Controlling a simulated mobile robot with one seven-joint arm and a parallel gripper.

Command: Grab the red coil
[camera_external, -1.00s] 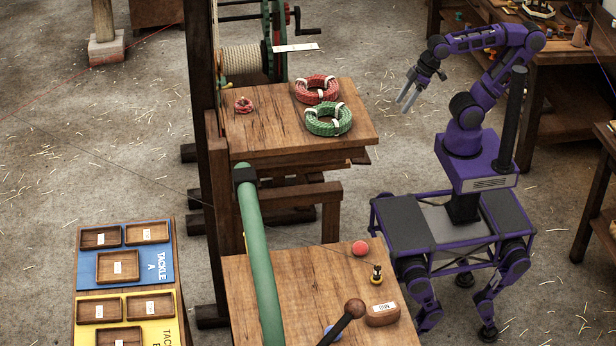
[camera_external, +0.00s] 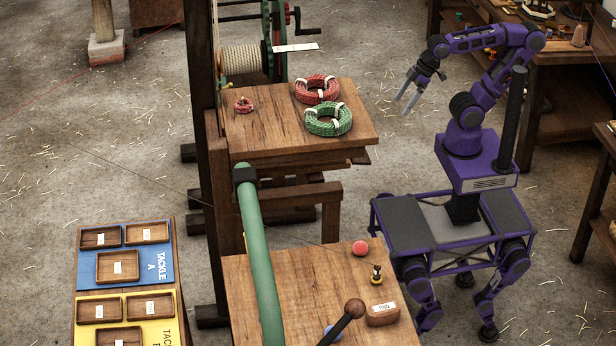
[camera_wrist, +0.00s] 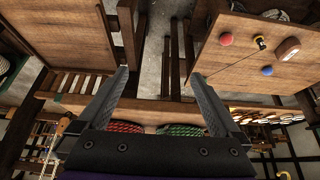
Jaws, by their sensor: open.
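A large red coil (camera_external: 317,89) with white bindings lies on the raised wooden bench top, partly behind a similar green coil (camera_external: 328,118). A much smaller red coil (camera_external: 243,105) lies to their left on the same bench. My gripper (camera_external: 402,105) is open and empty in the air, to the right of the bench and apart from the coils. In the wrist view my gripper (camera_wrist: 158,78) has its fingers spread with nothing between them. Parts of the red coil (camera_wrist: 126,127) and green coil (camera_wrist: 180,130) show low there, between the finger bases; the rest is hidden.
A nearer table (camera_external: 245,275) holds a red ball (camera_external: 360,248), a small dark-and-yellow item (camera_external: 376,274) and a labelled wooden block (camera_external: 382,314). A green pipe (camera_external: 259,255) and wooden posts stand beside the bench. Open floor lies between bench and arm.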

